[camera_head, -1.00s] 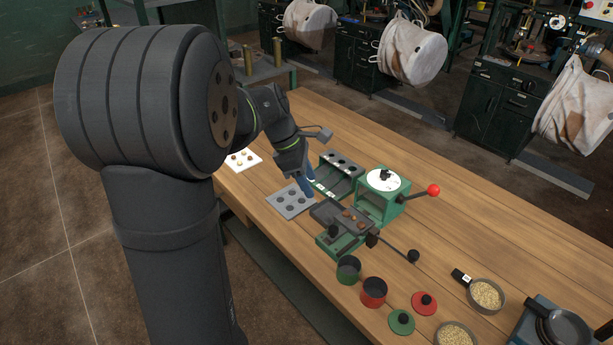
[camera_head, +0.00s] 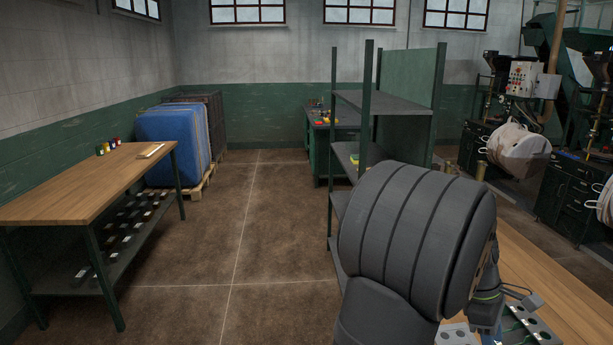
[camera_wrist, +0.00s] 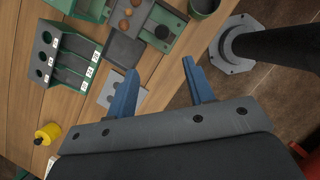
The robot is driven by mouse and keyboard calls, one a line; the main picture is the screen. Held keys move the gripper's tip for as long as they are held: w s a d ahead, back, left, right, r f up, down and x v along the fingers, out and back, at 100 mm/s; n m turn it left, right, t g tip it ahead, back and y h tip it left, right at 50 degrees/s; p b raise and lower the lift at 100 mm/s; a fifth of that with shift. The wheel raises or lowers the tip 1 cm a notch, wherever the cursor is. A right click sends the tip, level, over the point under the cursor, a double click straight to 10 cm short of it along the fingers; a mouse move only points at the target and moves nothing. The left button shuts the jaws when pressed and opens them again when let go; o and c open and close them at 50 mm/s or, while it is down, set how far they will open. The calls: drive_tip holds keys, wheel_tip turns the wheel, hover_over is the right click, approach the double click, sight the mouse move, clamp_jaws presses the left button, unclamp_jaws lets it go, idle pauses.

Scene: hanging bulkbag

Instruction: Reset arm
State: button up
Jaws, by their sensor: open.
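My gripper (camera_wrist: 160,72) shows in the wrist view with its two blue fingers spread apart and nothing between them. It hangs above the wooden bench (camera_wrist: 110,25). A grey plate with round holes (camera_wrist: 117,90) lies beyond the left finger, partly hidden by it.
In the wrist view a green rack (camera_wrist: 70,62) stands left, a green device with a tray (camera_wrist: 158,25) at the top, and a yellow object (camera_wrist: 47,133) lower left. In the head view a shelf unit (camera_head: 385,105) stands beside my arm; the floor (camera_head: 200,260) left of it is open.

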drive_tip(key=x, duration=1.4)
drive_tip(key=shift+s+d+f, duration=0.1)
drive_tip(key=shift+d+f, duration=0.05)
drive_tip(key=shift+f, duration=0.2)
drive_tip(key=shift+r, duration=0.15)
drive_tip(key=v, duration=1.7)
drive_tip(key=shift+x, duration=8.1)
drive_tip(key=shift+s+d+f, duration=0.15)
drive_tip(key=shift+f, duration=0.4)
drive_tip(key=shift+d, duration=0.2)
